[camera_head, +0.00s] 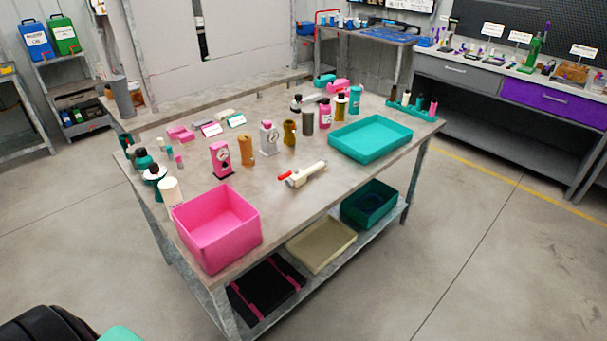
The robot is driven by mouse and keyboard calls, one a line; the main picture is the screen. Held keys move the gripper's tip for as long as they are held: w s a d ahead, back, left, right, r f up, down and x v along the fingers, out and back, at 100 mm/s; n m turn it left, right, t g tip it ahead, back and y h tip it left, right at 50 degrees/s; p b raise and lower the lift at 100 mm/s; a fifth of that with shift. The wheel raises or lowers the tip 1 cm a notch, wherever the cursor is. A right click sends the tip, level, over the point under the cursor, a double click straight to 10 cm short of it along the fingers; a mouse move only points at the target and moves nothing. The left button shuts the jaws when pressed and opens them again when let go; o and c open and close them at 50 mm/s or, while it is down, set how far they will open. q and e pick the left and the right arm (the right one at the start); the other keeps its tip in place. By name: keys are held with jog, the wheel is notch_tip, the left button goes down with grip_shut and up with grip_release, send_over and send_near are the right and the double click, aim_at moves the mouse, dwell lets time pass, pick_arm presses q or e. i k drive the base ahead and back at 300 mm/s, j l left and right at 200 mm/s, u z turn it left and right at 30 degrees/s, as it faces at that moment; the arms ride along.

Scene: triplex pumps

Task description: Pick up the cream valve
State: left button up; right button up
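The cream valve (308,174) lies on the grey table (280,205), near the middle of its front half. It has a cream body and a red handle end pointing left. Nothing touches it. Neither of my grippers shows in the head view.
A pink bin (217,228) stands at the table's front left corner, and a shallow teal tray (370,138) lies at the right. Pink and grey gauges, bottles and small parts stand behind the valve. A lower shelf holds a cream tray (321,245) and a dark green bin (369,204). Table space around the valve is clear.

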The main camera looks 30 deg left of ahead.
aim_at(293, 181)
jog(key=i+u, duration=0.1)
jog(key=u, duration=0.3)
jog(key=i+u, duration=0.1)
jog(key=u, duration=0.3)
jog(key=i+l+u, duration=0.1)
jog(key=u, duration=0.3)
jog(key=i+l+u, duration=0.1)
jog(key=u, duration=0.3)
